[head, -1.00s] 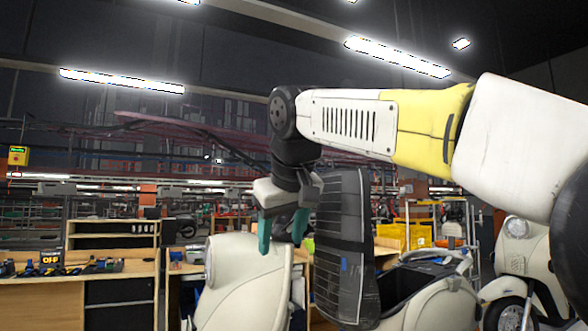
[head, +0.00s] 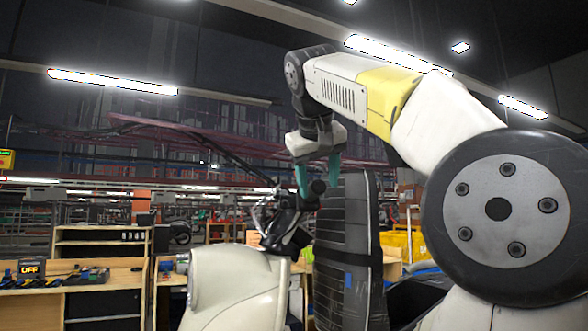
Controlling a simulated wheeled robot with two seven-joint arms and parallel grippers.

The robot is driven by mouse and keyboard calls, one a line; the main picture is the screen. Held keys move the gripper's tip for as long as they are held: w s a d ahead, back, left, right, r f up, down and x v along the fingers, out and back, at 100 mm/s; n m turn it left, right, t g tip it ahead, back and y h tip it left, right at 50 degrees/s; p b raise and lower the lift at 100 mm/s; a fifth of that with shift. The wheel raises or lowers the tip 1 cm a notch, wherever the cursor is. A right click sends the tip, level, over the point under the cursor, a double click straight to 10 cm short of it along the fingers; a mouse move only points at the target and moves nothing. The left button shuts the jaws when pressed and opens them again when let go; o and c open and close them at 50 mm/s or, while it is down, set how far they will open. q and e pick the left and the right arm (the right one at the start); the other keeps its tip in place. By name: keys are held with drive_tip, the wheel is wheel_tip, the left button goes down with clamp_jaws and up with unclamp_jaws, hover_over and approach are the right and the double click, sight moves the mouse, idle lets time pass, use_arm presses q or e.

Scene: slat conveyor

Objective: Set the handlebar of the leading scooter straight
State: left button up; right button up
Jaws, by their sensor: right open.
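The leading scooter (head: 235,290) is cream, with its front shield at the lower middle of the head view. Its dark handlebar (head: 284,228) rises above the shield and is turned, with one end and its black grip reaching up to the right. My right gripper (head: 318,182) comes down from above with teal fingers apart. The black grip end shows between or just behind the fingers; I cannot tell if they touch it. The far side of the handlebar is thin and partly hidden. My left gripper is out of view.
A tall dark padded seat or panel (head: 348,250) stands close to the right of the handlebar. Wooden workbenches (head: 110,262) with tools stand behind at left. Yellow crates (head: 400,245) are at the back right. My right arm covers much of the right side.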

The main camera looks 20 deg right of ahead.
drive_tip(key=shift+x, duration=0.8)
clamp_jaws()
drive_tip(key=c, duration=0.7)
unclamp_jaws()
clamp_jaws()
drive_tip(key=shift+n+t+y, duration=0.4)
drive_tip(key=shift+n+t, duration=0.1)
drive_tip(key=shift+s+d+f, duration=0.2)
drive_tip(key=shift+d+f, duration=0.15)
drive_tip(key=shift+d, duration=0.25)
drive_tip(key=shift+s+d+f, duration=0.2)
drive_tip(key=shift+d+f, duration=0.15)
drive_tip(key=shift+d, duration=0.25)
drive_tip(key=shift+s+d+f, duration=0.15)
drive_tip(key=shift+d+f, duration=0.15)
drive_tip(key=shift+d, duration=0.3)
